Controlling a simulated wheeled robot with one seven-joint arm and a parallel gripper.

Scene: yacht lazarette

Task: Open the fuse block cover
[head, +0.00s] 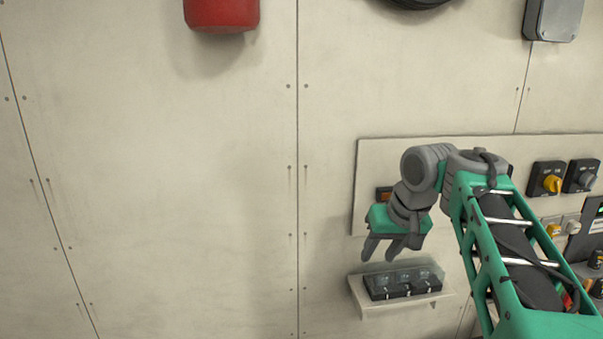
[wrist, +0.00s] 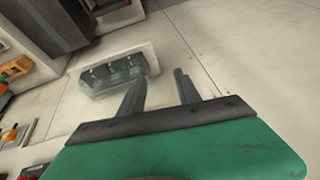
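The fuse block (head: 400,285) is a black unit on a small pale shelf on the wall, and it also shows in the wrist view (wrist: 112,70). Its clear cover (head: 428,268) looks closed over it; in the wrist view the clear cover (wrist: 98,92) shows as a faint transparent box. My gripper (head: 380,250) is above the fuse block's left part, fingers pointing down. In the wrist view its two fingers (wrist: 160,88) are apart with nothing between them. One finger overlaps the cover's edge in that view; I cannot tell if they touch.
A pale panel (head: 400,150) behind my arm carries a yellow rotary switch (head: 552,184) and a grey one (head: 585,178). A red object (head: 222,14) hangs at top left. The wall left of the shelf is bare.

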